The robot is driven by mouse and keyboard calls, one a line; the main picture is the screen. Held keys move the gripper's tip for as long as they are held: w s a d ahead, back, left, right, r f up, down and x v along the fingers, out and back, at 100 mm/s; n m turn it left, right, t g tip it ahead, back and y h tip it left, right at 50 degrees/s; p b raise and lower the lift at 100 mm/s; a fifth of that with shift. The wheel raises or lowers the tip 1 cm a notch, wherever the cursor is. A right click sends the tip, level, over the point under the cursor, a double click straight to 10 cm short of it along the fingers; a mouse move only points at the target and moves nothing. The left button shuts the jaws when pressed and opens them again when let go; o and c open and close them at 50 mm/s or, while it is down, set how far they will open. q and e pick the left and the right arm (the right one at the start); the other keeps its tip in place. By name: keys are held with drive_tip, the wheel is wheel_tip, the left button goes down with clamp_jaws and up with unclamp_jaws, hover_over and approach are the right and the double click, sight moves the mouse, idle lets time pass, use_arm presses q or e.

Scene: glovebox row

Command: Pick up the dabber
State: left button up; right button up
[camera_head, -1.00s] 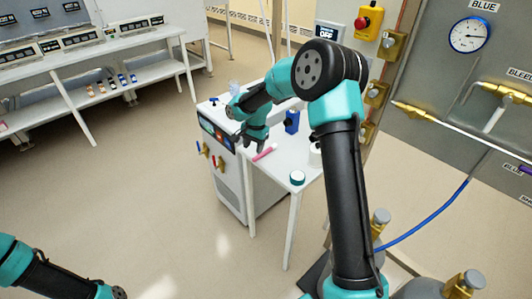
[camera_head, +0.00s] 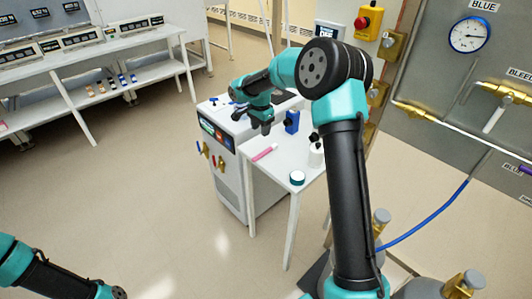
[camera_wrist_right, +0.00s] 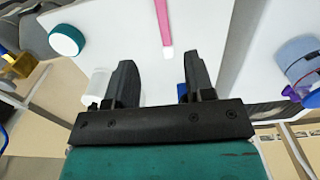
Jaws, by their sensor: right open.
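A pink rod with a white tip (camera_head: 265,152), which looks like the dabber, lies on the white side table (camera_head: 277,170). It also shows in the right wrist view (camera_wrist_right: 163,22), lying ahead of the gap between the fingers. My right gripper (camera_head: 260,128) is open and empty above the table's far part, apart from the rod. Its two dark fingers also show in the right wrist view (camera_wrist_right: 157,64), with the rod's white tip near the line of the gap. Only links of my left arm show at the lower left; its gripper is out of view.
A blue block-like bottle (camera_head: 292,122) and a white bottle with a black top (camera_head: 316,152) stand right of the rod. A white cabinet (camera_head: 222,165) adjoins the table on the left.

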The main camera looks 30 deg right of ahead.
hover_over(261, 154)
wheel_tip(261, 154, down, 8)
drive_tip(key=shift+r, duration=0.1)
idle(0.4)
drive_tip(key=shift+f, duration=2.65)
drive_tip(key=shift+c, duration=0.4)
clamp_jaws()
